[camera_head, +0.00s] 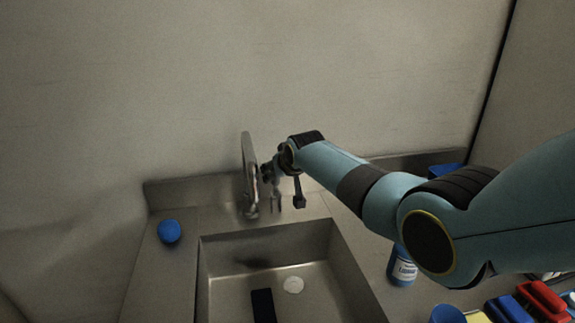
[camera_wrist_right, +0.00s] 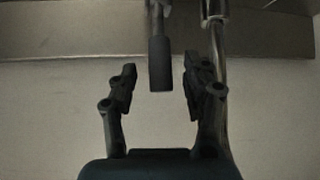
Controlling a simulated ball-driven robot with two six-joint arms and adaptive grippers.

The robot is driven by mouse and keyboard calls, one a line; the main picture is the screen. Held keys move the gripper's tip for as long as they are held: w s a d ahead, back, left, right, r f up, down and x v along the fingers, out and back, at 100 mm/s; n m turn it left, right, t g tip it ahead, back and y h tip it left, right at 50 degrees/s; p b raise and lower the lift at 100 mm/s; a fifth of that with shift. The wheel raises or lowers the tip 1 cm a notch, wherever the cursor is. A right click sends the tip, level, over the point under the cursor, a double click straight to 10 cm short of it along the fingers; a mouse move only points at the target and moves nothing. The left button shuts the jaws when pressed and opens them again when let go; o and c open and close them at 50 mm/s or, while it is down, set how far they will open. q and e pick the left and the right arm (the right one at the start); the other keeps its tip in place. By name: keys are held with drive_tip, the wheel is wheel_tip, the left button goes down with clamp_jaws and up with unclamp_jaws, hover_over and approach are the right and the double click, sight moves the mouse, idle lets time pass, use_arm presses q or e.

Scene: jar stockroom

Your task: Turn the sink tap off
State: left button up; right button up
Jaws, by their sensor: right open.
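The metal sink tap (camera_head: 248,165) stands upright at the back edge of the sink (camera_head: 210,265). My right gripper (camera_head: 269,174) is open just right of the tap, close to it. In the right wrist view, a dark cylindrical tap handle (camera_wrist_right: 160,64) on a thin metal rod lies between the open fingers of my right gripper (camera_wrist_right: 158,84), with a gap on both sides. The metal tap pipe (camera_wrist_right: 216,45) passes by the right finger; I cannot tell whether they touch. My left gripper is not in view.
A blue round object (camera_head: 168,231) is on the counter left of the sink. A blue labelled bottle (camera_head: 402,268) stands to the right. Several coloured items, including a red one (camera_head: 543,299), are at lower right. The wall (camera_head: 230,80) is close behind the tap.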

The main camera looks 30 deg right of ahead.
drive_tip(key=v, duration=0.8)
drive_tip(key=shift+s+r, duration=0.3)
